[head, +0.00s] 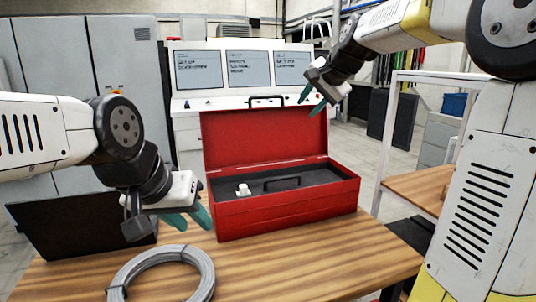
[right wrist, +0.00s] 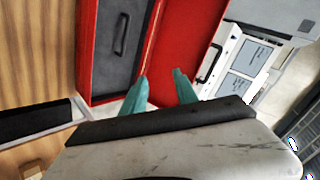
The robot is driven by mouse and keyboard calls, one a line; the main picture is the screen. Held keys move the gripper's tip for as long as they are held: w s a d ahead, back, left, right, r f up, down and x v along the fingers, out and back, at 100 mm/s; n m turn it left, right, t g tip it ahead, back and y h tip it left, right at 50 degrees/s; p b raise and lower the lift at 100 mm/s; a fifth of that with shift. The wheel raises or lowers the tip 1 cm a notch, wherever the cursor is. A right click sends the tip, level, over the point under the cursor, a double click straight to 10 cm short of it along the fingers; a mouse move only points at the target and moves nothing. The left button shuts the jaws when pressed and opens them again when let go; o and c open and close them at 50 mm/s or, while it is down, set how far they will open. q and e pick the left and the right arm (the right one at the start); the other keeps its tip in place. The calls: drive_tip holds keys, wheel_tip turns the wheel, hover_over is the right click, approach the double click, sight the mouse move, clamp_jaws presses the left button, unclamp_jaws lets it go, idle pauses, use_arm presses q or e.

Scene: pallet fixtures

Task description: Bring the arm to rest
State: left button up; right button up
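My left gripper (head: 188,219) is low over the left part of the wooden table, behind the cable coil. Its teal fingers are apart and nothing shows between them.
A grey cable coil (head: 205,270) lies at the table's (head: 310,261) front left. A dark panel (head: 80,226) stands at the left edge. A white-framed shelf (head: 412,187) is at right. A console with several screens (head: 250,69) stands behind. The table's front right is clear.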

drive_tip(key=s+f+n+g, duration=0.1)
drive_tip(key=s+f+n, duration=0.2)
drive_tip(key=s, duration=0.7)
drive_tip(key=s+d+f+n+g+h, duration=0.1)
drive_tip(key=s+f+n, duration=0.2)
drive_tip(key=s+f, duration=0.5)
drive_tip(key=s+d+f+n+g, duration=0.1)
drive_tip(key=s+f, duration=0.4)
drive_tip(key=s, duration=0.8)
drive_tip(key=shift+d+f+n+h, duration=0.15)
drive_tip(key=shift+f+n+h, duration=0.15)
drive_tip(key=shift+n, duration=0.6)
